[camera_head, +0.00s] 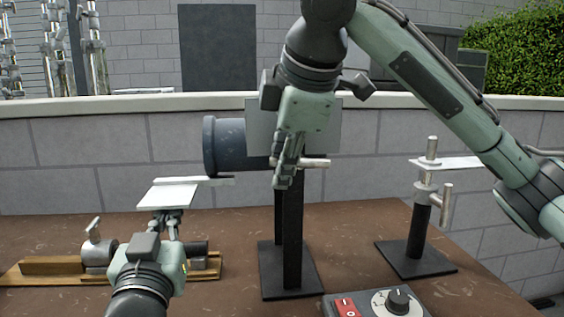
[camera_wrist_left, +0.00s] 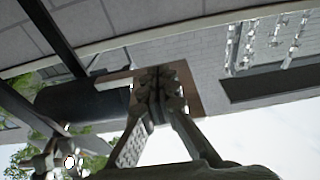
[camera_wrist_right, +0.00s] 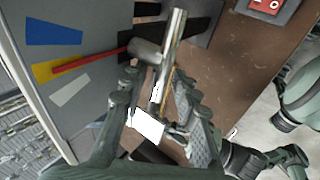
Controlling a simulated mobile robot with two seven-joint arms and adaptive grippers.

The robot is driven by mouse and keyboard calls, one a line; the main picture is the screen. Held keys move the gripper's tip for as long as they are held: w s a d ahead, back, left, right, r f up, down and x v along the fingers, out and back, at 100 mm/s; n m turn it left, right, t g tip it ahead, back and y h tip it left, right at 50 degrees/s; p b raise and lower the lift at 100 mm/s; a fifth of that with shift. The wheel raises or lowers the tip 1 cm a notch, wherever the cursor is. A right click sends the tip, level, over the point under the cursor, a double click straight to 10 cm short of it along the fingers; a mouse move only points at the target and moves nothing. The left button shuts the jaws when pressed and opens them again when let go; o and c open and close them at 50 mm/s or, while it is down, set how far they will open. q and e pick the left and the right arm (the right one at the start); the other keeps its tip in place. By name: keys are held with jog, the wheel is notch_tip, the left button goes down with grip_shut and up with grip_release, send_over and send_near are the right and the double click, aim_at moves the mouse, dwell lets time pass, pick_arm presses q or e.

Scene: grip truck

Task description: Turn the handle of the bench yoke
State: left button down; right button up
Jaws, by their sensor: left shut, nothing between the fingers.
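The bench yoke stands mid-table on black posts (camera_head: 292,230) with a grey panel behind and a dark blue-grey cylinder (camera_head: 228,146) to its left. Its handle, a short silver bar (camera_head: 316,163), juts out at the panel. In the right wrist view the handle (camera_wrist_right: 174,45) passes between the fingers of my right gripper (camera_wrist_right: 156,85), which appear spread with gaps beside the bar; contact is unclear. A red pointer (camera_wrist_right: 88,62) on the panel reaches a yellow mark. My right gripper also shows from above in the head view (camera_head: 284,172). My left gripper (camera_head: 162,228) is shut and empty, low at left.
A stand with silver clamps (camera_head: 420,215) is at right. A control box with a black knob (camera_head: 398,299) is at the front. A wooden board with metal fittings (camera_head: 45,266) lies at left. A low wall (camera_head: 90,150) closes the back.

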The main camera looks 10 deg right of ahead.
jog(key=v, duration=1.2)
